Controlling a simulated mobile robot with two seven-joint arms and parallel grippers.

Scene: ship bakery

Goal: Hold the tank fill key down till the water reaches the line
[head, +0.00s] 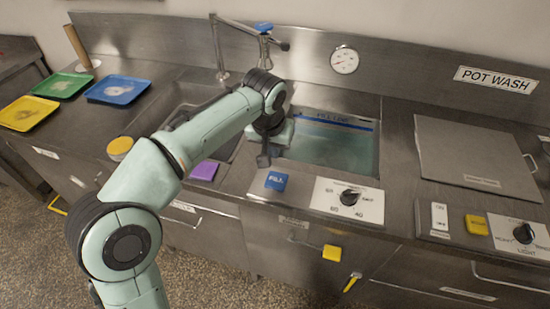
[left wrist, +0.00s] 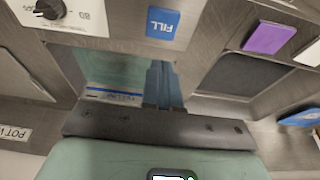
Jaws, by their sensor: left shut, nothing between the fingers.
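The blue key marked FILL (head: 276,180) sits on the steel counter at the front edge of the water tank (head: 378,150). My left gripper (head: 263,161) is shut and empty, pointing down just behind and left of the key. In the left wrist view its fingertips (left wrist: 160,68) appear apart from the key. Pale teal water (head: 325,150) stands in the tank. The blue FILL LINE band (head: 335,120) runs along the far wall; the water appears below it. My right gripper is out of view.
A dial panel (head: 330,205) is right of the key, and a purple pad (head: 204,170) left. A blue-handled tap (head: 264,27) stands behind my arm. Yellow (head: 45,119), green (head: 45,88) and blue (head: 135,97) trays lie left. A steel lid (head: 470,150) is right.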

